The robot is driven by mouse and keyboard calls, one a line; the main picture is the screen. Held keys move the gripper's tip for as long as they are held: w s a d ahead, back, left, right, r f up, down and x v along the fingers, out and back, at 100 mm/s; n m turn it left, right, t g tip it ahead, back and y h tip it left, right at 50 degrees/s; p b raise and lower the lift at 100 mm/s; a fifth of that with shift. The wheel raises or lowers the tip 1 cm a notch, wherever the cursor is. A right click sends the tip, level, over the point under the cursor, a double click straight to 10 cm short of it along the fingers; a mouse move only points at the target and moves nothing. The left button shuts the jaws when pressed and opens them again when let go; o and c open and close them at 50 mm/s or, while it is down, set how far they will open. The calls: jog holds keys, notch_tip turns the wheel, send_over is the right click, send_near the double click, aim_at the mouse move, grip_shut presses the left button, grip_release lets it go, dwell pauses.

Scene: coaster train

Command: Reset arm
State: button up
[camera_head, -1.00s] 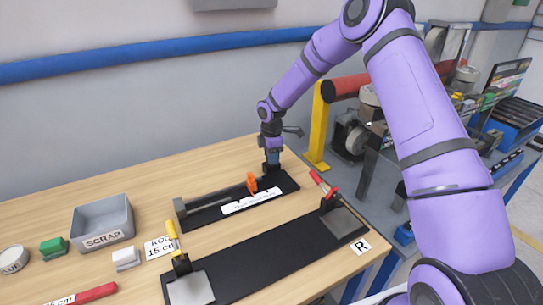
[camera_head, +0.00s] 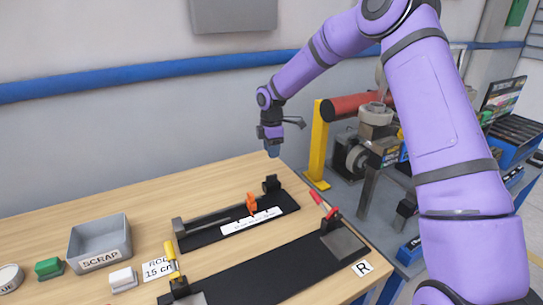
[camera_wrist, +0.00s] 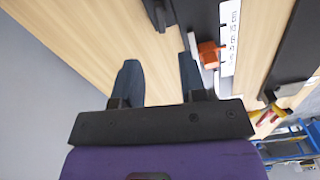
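My gripper (camera_head: 272,150) is raised in the air above the back right part of the wooden table, over the far end of the black measuring fixture. In the wrist view my gripper (camera_wrist: 160,80) has its two fingers spread well apart with nothing between them. The measuring fixture (camera_head: 200,235) has a black base, an orange block (camera_head: 251,204), a black end block (camera_head: 271,184) and a white scale strip (camera_head: 252,221). The orange block also shows in the wrist view (camera_wrist: 208,55), to the right of the right finger.
A grey SCRAP bin (camera_head: 100,240) stands at the left, with a green block (camera_head: 48,268) and a white block (camera_head: 123,279) near it. A black mat (camera_head: 260,268) with yellow-handled (camera_head: 171,258) and red-handled (camera_head: 325,207) clamps lies in front. A yellow post (camera_head: 319,145) stands right of my gripper.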

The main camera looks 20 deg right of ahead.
jog(key=shift+r, duration=0.15)
jog(key=s+d+r+m+t+h, duration=0.15)
jog(key=s+r+m, duration=0.25)
jog(key=s+r, duration=0.65)
jog(key=s+d+r+m+t, duration=0.15)
jog(key=s+r+m, duration=0.35)
jog(key=s+r, duration=0.6)
jog(key=s+d+r+m+t, duration=0.1)
jog(key=s+m, duration=0.3)
jog(key=s, duration=0.7)
jog(key=s+d+r+m+t+y, duration=0.1)
jog(key=s+m, duration=0.4)
jog(key=s, duration=0.7)
jog(key=shift+s+d+r, duration=0.25)
jog(key=shift+d+r, duration=0.5)
jog(key=shift+d, duration=0.2)
